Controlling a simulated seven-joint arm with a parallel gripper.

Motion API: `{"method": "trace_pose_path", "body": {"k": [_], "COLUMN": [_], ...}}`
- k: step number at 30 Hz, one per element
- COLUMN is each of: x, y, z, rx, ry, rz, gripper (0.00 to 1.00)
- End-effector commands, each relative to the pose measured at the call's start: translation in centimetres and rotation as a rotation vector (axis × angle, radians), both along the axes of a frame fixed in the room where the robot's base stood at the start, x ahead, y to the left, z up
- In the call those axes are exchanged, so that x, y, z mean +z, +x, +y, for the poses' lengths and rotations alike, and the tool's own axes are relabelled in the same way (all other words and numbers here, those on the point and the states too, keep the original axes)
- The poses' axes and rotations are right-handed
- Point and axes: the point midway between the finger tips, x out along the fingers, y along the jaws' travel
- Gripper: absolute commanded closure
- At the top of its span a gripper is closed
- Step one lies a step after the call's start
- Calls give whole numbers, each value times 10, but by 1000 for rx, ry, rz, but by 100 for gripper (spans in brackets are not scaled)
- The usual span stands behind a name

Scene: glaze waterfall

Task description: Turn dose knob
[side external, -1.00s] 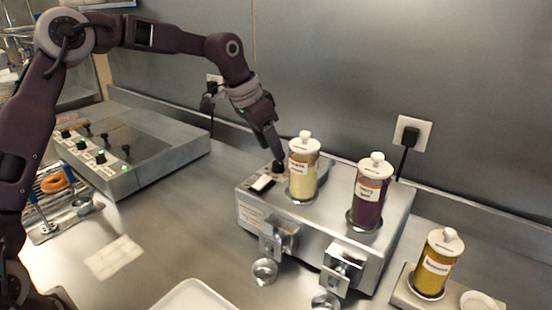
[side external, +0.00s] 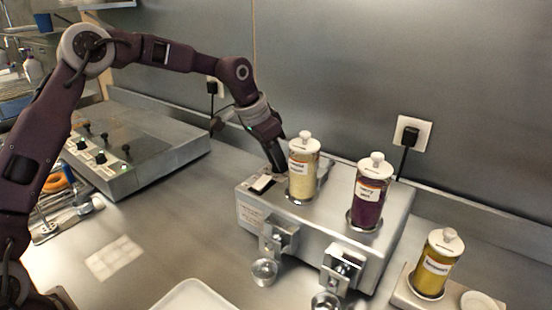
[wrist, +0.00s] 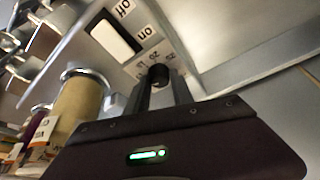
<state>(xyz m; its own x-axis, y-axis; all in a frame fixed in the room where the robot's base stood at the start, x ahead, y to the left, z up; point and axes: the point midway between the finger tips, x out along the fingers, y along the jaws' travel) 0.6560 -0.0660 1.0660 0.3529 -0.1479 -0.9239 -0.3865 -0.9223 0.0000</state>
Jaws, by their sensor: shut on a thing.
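The dose knob (wrist: 158,75) is a small black knob on the machine's top panel, with printed numbers beside it in the wrist view. My gripper (wrist: 160,88) has its two dark fingers on either side of the knob and is shut on it. In the side external view my gripper (side external: 280,168) reaches down to the top back left of the metal dispensing machine (side external: 310,237), behind the cream-filled jar (side external: 303,178). The knob is hidden there by the fingers and jar.
A white on/off switch (wrist: 112,39) lies beside the knob. A purple-filled jar (side external: 368,205) stands on the machine. A yellow jar (side external: 434,272) stands on a separate base at right.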

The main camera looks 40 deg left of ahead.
Motion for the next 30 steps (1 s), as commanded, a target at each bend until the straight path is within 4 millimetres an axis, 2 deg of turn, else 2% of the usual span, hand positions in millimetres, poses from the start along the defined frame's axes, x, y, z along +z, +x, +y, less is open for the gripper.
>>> {"method": "trace_pose_path", "body": {"k": [11, 30], "x": [0, 0], "y": [1, 4], "z": [1, 3], "rx": [-164, -765], "ry": [-2, -2], "rz": [0, -1], "gripper": [100, 100]}}
